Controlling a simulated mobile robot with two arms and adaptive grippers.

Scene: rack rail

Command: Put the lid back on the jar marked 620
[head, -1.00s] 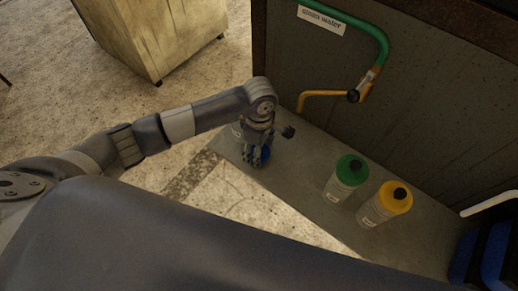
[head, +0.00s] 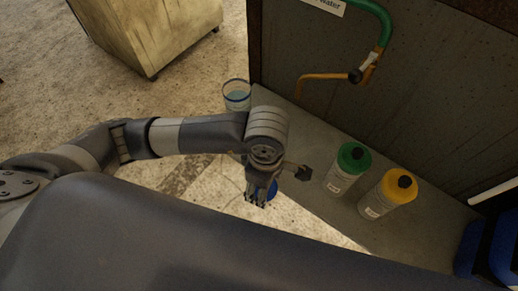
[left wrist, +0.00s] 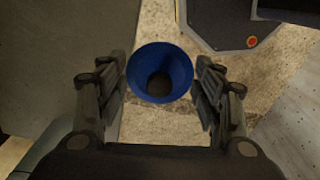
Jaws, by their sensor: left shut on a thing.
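My left gripper (head: 262,196) is shut on a blue lid (head: 272,189), below and right of the open jar in the head view. In the left wrist view the round lid (left wrist: 142,72) sits between the two fingers, with a dark middle. The open clear jar (head: 237,99) with a blue rim stands at the far left end of the grey shelf (head: 325,222). My left arm hides its lower part. I cannot read any number on it. My right gripper is not in view.
A jar with a green lid (head: 352,158) and one with a yellow lid (head: 400,187) stand on the shelf to the right. A pipe (head: 325,76) is on the panel behind. A wooden cabinet (head: 145,30) stands at the back left. The pale floor between is clear.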

